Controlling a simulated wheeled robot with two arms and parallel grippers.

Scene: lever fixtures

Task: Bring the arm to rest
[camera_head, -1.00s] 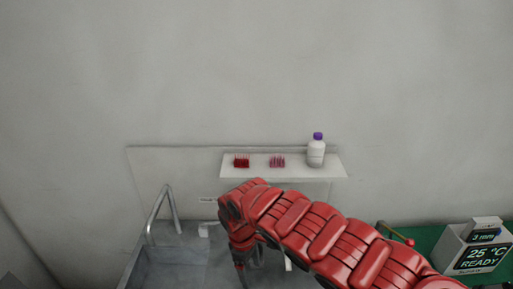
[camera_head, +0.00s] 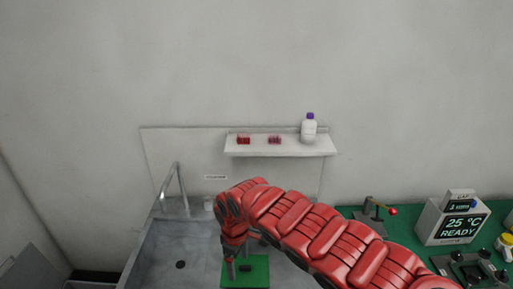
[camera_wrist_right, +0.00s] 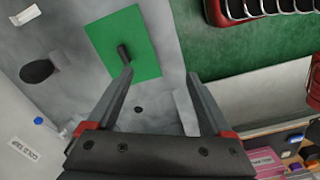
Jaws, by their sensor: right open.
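My right arm, red and segmented, comes in from the lower right in the head view. Its gripper (camera_head: 237,268) points down over the sink area, beside a small dark piece on a green plate (camera_head: 262,279). In the right wrist view the gripper (camera_wrist_right: 160,72) has its fingers spread, with nothing between them. The green plate (camera_wrist_right: 145,65) with its dark upright piece (camera_wrist_right: 124,53) lies beyond the left fingertip; I see no contact. My left gripper is not in view.
A sink (camera_head: 165,255) with a tap (camera_head: 178,180) lies left. A wall shelf (camera_head: 280,150) holds two small racks and a white bottle (camera_head: 309,128).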

